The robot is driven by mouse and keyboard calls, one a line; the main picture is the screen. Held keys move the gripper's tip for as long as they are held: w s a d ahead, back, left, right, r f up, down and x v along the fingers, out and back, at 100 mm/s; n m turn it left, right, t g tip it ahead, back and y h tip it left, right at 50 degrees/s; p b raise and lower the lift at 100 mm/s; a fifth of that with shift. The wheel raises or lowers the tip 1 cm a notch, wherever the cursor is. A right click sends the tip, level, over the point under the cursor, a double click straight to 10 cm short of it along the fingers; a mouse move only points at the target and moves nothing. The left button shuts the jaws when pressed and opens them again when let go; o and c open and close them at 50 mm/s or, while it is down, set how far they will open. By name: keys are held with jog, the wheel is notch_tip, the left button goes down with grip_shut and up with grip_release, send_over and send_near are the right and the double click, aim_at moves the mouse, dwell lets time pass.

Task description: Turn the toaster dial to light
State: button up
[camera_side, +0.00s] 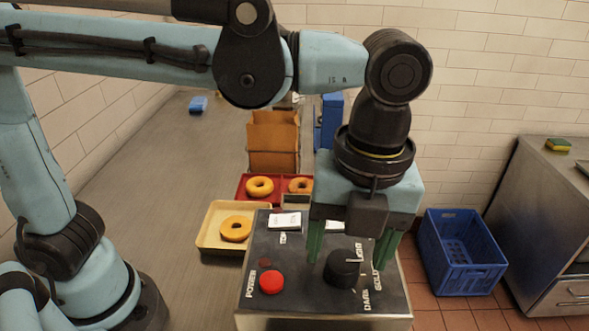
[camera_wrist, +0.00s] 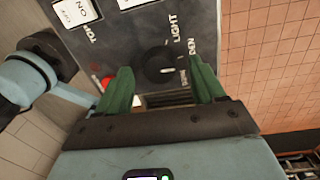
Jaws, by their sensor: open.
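The black toaster dial (camera_side: 341,268) sits on the dark sloped top panel of the toaster (camera_side: 300,240). It also shows in the wrist view (camera_wrist: 156,62). A white pointer mark on it faces right in both views, toward the lettered side; the exact setting is hard to tell. The LIGHT label (camera_wrist: 175,33) is up and right of the dial in the wrist view, with a partly hidden label and DARK (camera_wrist: 183,75) below. My gripper (camera_side: 350,250) is open, its green fingers on either side of the dial, apart from it and above the panel.
A red button (camera_side: 271,282) marked POWER is left of the dial. A cream tray (camera_side: 212,238) with a bagel, a red tray (camera_side: 241,195) with bagels and a brown box (camera_side: 273,140) stand behind. A blue crate (camera_side: 460,250) is on the floor at right.

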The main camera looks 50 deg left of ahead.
jog(key=shift+f, duration=0.75)
jog(key=c, duration=1)
jog(key=shift+c, duration=0.2)
jog(key=n, duration=0.6)
jog(key=shift+a, duration=0.15)
jog(key=n, duration=0.6)
jog(key=shift+s+h, duration=0.15)
jog(key=shift+h, duration=0.25)
